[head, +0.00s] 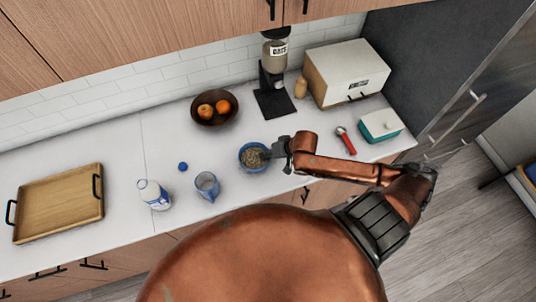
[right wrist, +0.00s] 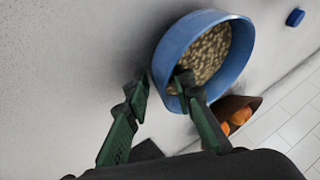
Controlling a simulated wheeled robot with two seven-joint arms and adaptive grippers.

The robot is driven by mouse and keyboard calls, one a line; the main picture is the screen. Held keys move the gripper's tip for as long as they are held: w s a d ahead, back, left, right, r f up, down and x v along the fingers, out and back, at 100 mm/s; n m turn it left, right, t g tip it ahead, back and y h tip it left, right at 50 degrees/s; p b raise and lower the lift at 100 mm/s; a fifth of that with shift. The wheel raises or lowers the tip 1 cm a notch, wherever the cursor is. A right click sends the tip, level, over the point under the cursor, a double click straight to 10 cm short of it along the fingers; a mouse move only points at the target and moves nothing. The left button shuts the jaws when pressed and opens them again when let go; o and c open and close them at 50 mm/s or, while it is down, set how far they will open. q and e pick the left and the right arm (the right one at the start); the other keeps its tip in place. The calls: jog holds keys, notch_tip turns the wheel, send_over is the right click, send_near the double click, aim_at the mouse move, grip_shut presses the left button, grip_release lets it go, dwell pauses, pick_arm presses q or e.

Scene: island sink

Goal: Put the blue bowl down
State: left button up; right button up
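The blue bowl (head: 254,157), filled with a grainy tan food, appears to stand upright on the white counter near its front edge. It also shows in the right wrist view (right wrist: 205,60). My right gripper (head: 276,152) is at the bowl's right side in the head view. In the right wrist view my right gripper (right wrist: 163,88) has its fingers spread astride the bowl's near wall. One finger reaches over the rim into the bowl; the other is outside, with a gap to the wall. My left gripper is not in view.
On the counter are a glass (head: 207,186), a white bottle (head: 153,194), a blue cap (head: 183,167), a wooden tray (head: 60,205), a brown fruit bowl (head: 214,107), a coffee grinder (head: 274,75), a red-handled tool (head: 346,140), a butter dish (head: 381,125) and a bread box (head: 347,73).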

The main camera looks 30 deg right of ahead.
jog(key=shift+o, duration=0.6)
jog(key=shift+r, duration=0.2)
jog(key=v, duration=1.2)
